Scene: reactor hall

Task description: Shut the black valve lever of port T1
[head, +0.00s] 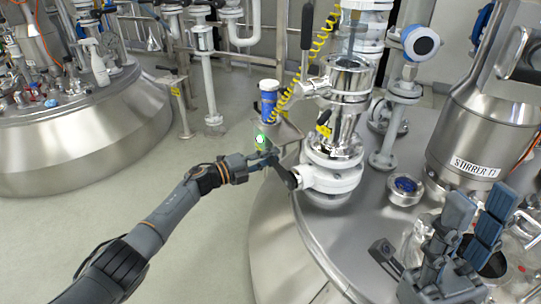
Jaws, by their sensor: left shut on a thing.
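A black valve lever (284,176) sticks out to the upper left from a white valve body (331,180) on the steel reactor lid. I cannot read a T1 label on this port. My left gripper (266,161) is shut on the outer end of this lever and hides part of it. My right gripper (474,222) is at the lower right, empty, with its blue-padded fingers apart and pointing up.
A steel glass-topped fitting (347,100) with a yellow coiled hose (318,45) rises above the valve. The stirrer housing (478,125) stands at right. Open floor (200,220) lies left.

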